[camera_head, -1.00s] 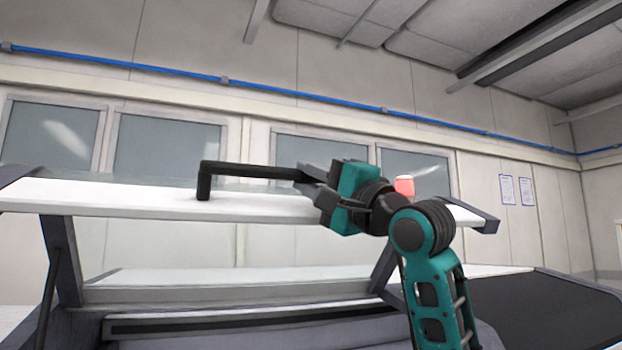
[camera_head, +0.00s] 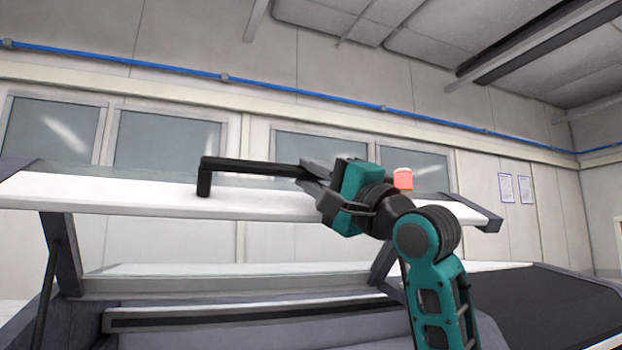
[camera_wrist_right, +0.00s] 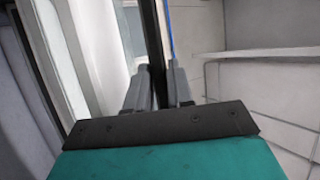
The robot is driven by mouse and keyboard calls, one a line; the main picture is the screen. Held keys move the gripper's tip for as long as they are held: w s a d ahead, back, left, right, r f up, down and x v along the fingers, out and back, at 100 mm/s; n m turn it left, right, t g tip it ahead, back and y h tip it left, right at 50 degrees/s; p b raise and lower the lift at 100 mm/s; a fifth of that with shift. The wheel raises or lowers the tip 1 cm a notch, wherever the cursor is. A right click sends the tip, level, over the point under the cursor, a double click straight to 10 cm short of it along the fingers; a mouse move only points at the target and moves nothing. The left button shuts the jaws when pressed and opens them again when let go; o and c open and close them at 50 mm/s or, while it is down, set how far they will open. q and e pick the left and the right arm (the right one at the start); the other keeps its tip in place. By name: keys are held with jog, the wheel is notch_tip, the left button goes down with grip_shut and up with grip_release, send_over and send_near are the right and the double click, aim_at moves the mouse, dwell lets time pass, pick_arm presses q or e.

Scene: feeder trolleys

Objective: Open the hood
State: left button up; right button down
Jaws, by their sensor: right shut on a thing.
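The hood (camera_head: 120,194) is a long white panel with dark end pieces, seen raised above the machine body in the head view. A black bar handle (camera_head: 250,168) runs along its front edge. My right gripper (camera_head: 308,172) is shut on the right end of the handle. In the right wrist view the grey fingers (camera_wrist_right: 158,85) close on both sides of the black handle bar (camera_wrist_right: 152,40). The handle's right mount is hidden by my gripper. My left gripper is not in view.
The machine body (camera_head: 240,285) lies below the hood, with an open gap between them. A dark strut (camera_head: 48,290) stands at the left. A red light (camera_head: 403,179) shows behind my right wrist. A dark sloped surface (camera_head: 560,305) is at the right.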

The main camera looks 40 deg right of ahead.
jog(key=shift+n+t+y, duration=0.3)
jog(key=shift+n+y, duration=0.1)
jog(key=shift+y, duration=0.1)
jog(key=f+b, duration=0.1)
jog(key=s+f+b, duration=0.1)
jog(key=f, duration=0.1)
jog(key=f+b, duration=0.1)
jog(key=shift+s+a+f, duration=0.15)
jog(key=shift+s+a, duration=0.05)
jog(key=shift+s, duration=0.15)
jog(key=c, duration=1.1)
grip_release()
pick_arm(q)
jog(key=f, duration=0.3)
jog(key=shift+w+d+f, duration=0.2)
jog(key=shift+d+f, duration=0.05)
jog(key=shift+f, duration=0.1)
jog(key=b, duration=0.2)
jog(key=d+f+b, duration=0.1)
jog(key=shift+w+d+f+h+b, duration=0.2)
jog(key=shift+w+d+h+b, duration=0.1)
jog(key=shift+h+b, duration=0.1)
pick_arm(e)
jog(key=v, duration=1.3)
jog(key=shift+a, duration=0.1)
